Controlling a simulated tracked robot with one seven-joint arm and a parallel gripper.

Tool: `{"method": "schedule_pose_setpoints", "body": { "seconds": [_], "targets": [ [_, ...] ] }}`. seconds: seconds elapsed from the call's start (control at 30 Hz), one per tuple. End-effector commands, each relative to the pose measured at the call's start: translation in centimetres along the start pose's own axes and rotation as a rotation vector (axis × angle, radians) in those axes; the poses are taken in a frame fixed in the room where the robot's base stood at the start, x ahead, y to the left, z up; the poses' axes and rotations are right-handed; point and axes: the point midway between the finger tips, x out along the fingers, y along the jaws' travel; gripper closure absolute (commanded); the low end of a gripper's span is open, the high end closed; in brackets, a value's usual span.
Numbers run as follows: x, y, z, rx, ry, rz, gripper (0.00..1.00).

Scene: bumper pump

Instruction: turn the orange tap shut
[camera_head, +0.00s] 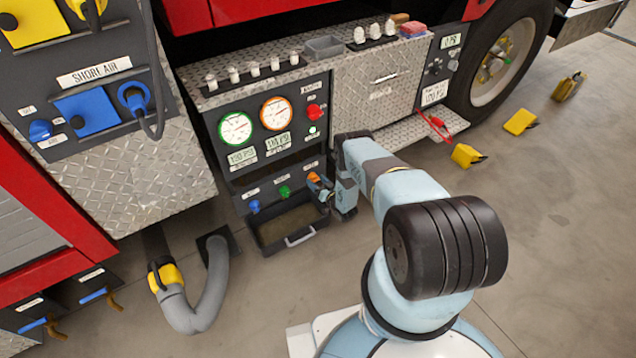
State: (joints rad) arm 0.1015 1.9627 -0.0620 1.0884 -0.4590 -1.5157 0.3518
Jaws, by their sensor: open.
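The orange tap (313,177) is a small knob at the right end of a row of three on the dark pump panel, right of a green tap (285,191) and a blue tap (254,206). My gripper (323,193) is open at the lower right of the panel, right by the orange tap. Part of the gripper overlaps the tap's lower side, and I cannot tell whether the fingers touch it or sit around it. The tap's exact turn position is too small to read.
A dark drip tray (268,244) with a handle sits below the taps. Two round gauges (236,128) and a red knob (314,112) are above. A grey hose (192,312) lies at left. Yellow chocks (520,122) and a wheel (502,62) are at right. The floor at right is mostly clear.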

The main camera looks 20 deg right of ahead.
Motion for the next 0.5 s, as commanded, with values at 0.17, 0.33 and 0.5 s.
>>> {"method": "schedule_pose_setpoints", "body": {
  "seconds": [0.17, 0.33, 0.5],
  "targets": [
    [-0.02, 0.01, 0.01, 0.000, 0.000, 0.000, 0.31],
    [-0.04, 0.03, 0.00, 0.000, 0.000, 0.000, 0.47],
    [-0.06, 0.09, -0.01, -0.001, 0.000, 0.001, 0.63]
  ]
}}
